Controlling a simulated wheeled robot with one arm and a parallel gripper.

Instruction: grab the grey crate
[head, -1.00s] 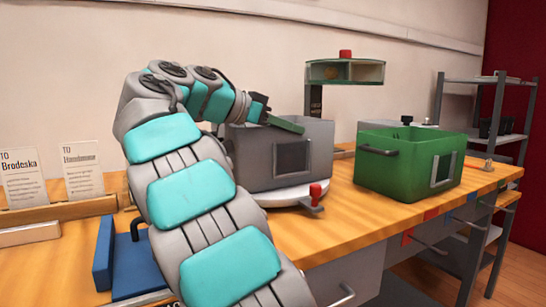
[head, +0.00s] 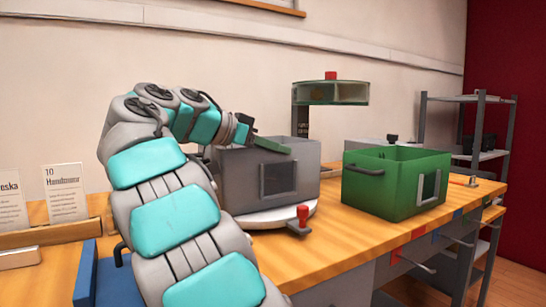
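The grey crate (head: 306,182) stands upright on a round white turntable (head: 262,217) on the wooden bench, with a dark square window in its front. My arm reaches over from the left and covers the crate's left side. My gripper (head: 272,144) is at the crate's top left rim. One dark green finger lies along the rim or just above it. The other finger is hidden, so I cannot tell whether the gripper is open or shut, or whether it touches the crate.
A green crate (head: 385,190) stands right of the grey one, with a gap between. A post with a green-glazed head (head: 335,93) rises behind. A red-knobbed lever (head: 302,213) sticks out in front. Blue block (head: 107,262) and cards (head: 65,193) are at left; a shelf rack is at right.

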